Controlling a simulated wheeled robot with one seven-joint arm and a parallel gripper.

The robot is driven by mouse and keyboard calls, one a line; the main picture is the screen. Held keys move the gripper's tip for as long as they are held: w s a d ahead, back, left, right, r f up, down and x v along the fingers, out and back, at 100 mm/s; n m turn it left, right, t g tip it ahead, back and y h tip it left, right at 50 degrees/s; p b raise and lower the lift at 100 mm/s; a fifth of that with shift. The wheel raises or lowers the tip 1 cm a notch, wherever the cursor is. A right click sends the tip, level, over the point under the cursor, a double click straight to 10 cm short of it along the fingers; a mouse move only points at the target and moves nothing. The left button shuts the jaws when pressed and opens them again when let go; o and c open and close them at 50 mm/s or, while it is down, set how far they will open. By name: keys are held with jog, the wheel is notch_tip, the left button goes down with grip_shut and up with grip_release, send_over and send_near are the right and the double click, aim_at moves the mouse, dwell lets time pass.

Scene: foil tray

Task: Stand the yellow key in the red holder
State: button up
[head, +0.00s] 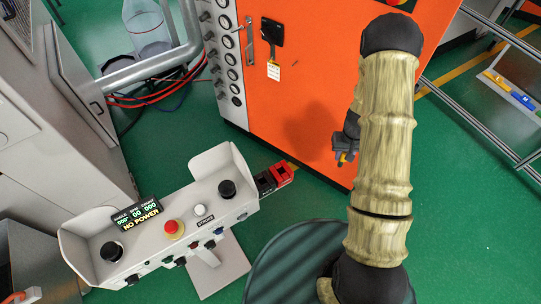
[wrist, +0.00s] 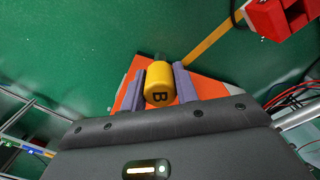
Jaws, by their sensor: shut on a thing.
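My gripper (wrist: 159,88) is shut on the yellow key (wrist: 158,82), which shows a yellow cylindrical end marked "B" between the two grey fingers. In the head view my gripper (head: 345,152) hangs before the orange cabinet, with a bit of the yellow key (head: 342,159) showing below it. The red holder (head: 281,174) is at the right end of the grey control console, left of and lower in the picture than my gripper. In the wrist view the red holder (wrist: 283,17) is at the top right, apart from the key. The inside of the holder is hard to make out.
A black block (head: 264,183) sits between the red holder and the grey console (head: 205,205), which carries knobs, a red button and a "NO POWER" display. The orange cabinet (head: 300,100) stands behind. A tray (head: 508,92) with coloured pieces lies at far right. Green floor is clear between.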

jog(key=shift+a, duration=0.3)
jog(key=shift+a, duration=0.1)
jog(key=a+r+m, duration=0.1)
jog(key=a+r, duration=0.1)
jog(key=a, duration=0.9)
jog(key=m+p, duration=0.1)
jog(key=m, duration=0.1)
send_near(282, 165)
jog(key=s+r, duration=0.2)
jog(key=shift+s+a+f, duration=0.15)
jog(key=shift+f, duration=0.05)
jog(key=shift+f, duration=0.1)
jog(key=shift+f+b, duration=2.65)
jog(key=shift+f, duration=0.8)
